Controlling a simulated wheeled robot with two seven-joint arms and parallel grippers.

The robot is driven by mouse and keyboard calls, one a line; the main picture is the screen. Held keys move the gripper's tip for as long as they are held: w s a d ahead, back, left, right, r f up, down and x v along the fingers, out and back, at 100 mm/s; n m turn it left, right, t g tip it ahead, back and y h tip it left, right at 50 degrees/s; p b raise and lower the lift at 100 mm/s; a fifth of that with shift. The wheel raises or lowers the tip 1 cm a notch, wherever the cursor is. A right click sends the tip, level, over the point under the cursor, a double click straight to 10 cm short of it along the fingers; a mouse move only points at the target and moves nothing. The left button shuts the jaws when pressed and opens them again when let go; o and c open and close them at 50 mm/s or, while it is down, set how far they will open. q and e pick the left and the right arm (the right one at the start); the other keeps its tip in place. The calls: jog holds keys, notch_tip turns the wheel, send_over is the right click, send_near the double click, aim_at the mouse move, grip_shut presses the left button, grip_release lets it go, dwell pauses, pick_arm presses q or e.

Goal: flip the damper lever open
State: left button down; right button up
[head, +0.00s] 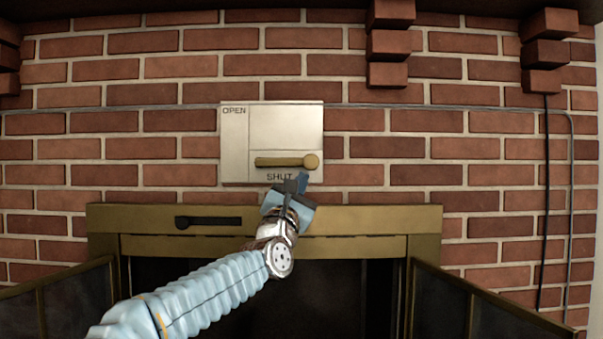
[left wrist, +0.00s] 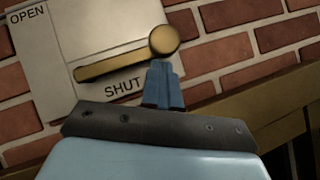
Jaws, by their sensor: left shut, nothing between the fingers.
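The damper lever (head: 285,162) is a brass bar with a round knob at its right end. It lies level on a pale metal plate (head: 235,140) on the brick wall, just above the word SHUT. The word OPEN is at the plate's upper left. My left gripper (head: 302,178) is shut and empty, just below the knob. In the left wrist view, the blue fingertips (left wrist: 162,66) are together under the knob (left wrist: 164,41) of the lever. I cannot tell whether they touch it. My right gripper is not in view.
Below the plate is the brass fireplace frame (head: 370,218) with a dark handle (head: 208,222) on its left. Mesh doors stand open on both sides. Brick corbels (head: 388,45) jut out above right. A dark cable (head: 543,200) hangs at the right.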

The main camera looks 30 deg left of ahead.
pick_arm(q)
jog(key=shift+w+d+r, duration=0.1)
jog(key=shift+w+r, duration=0.05)
jog(key=shift+r, duration=0.1)
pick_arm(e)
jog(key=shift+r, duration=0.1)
pick_arm(q)
jog(key=shift+d+r+n, duration=0.1)
jog(key=shift+r+n, duration=0.05)
jog(key=shift+n, duration=0.15)
